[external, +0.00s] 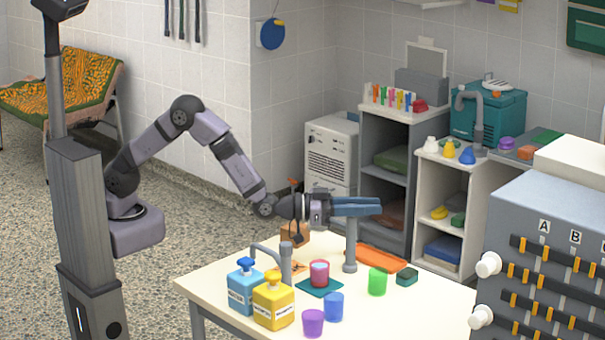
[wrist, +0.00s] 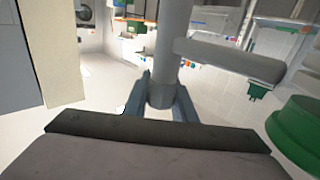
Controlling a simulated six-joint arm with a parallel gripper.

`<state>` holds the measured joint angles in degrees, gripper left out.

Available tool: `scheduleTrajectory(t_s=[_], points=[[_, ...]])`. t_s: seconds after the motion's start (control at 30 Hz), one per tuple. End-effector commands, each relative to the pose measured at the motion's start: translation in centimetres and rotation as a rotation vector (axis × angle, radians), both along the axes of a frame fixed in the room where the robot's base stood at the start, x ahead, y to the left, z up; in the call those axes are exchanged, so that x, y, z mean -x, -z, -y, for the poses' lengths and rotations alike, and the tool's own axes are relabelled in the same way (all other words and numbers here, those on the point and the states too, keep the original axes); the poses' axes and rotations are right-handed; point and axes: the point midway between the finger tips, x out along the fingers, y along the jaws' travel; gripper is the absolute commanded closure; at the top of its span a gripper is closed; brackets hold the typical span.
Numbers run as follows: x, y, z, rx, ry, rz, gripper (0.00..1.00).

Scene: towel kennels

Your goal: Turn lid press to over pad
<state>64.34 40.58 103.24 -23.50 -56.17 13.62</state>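My gripper (external: 357,206) reaches over the table with its blue fingers apart. The fingers are level with the upper end of a grey upright post (external: 350,245) on the table. In the wrist view the post (wrist: 166,50) stands between the fingers, close to both; whether they touch it I cannot tell. A straight grey side arm (wrist: 230,62) extends right from it. This looks like the lid press; its arm is not clear in the external view. A teal pad (external: 308,288) lies left of the post, with a red cup (external: 320,272) on it.
A grey bent spout (external: 286,268) stands behind blue (external: 245,290) and yellow (external: 273,305) pump bottles. Purple (external: 313,323), blue (external: 334,307) and green (external: 377,281) cups stand near the table's front. A grey cabinet (external: 540,255) is at right.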

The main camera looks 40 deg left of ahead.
Motion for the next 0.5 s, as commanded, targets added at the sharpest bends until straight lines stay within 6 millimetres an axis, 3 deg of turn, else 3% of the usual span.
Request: scheduleTrajectory(t_s=[0.5], points=[[-0.1,0.07,-0.17,0.0,-0.101,-0.001,1.0]])
